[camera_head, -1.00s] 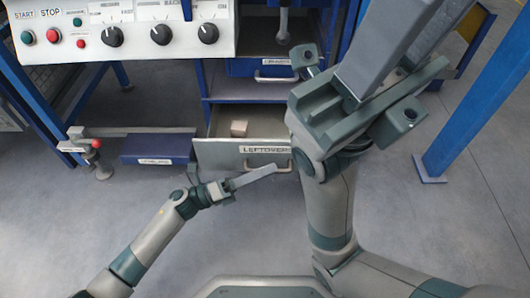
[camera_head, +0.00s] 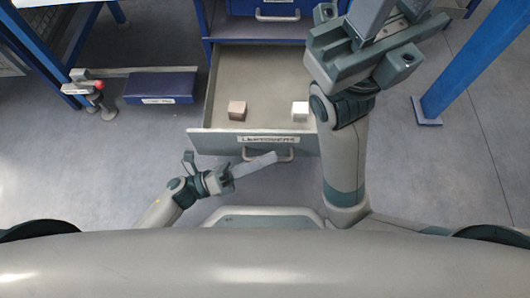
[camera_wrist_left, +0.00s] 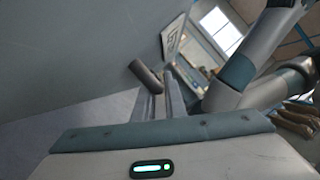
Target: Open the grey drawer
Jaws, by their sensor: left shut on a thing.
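The grey drawer (camera_head: 262,90), labelled "LEFTOVERS", stands pulled well out of the blue cabinet, with its inside showing. Its handle (camera_head: 285,154) is a bar on the front panel. My left gripper (camera_head: 270,159) reaches in from the left and is shut on the left part of this handle. In the left wrist view the fingers (camera_wrist_left: 163,92) meet the handle (camera_wrist_left: 145,76) beside the drawer's grey front (camera_wrist_left: 75,55). My right gripper (camera_head: 375,22) is raised over the drawer's right side and hides part of it. Its fingertips run towards the top edge, so its opening is unclear.
A brown block (camera_head: 237,110) and a white block (camera_head: 300,111) lie inside the drawer. A blue drawer (camera_head: 263,9) sits above it. A low blue box (camera_head: 160,87) is at the left, a blue post (camera_head: 460,70) at the right. Floor is clear between the drawer and post.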

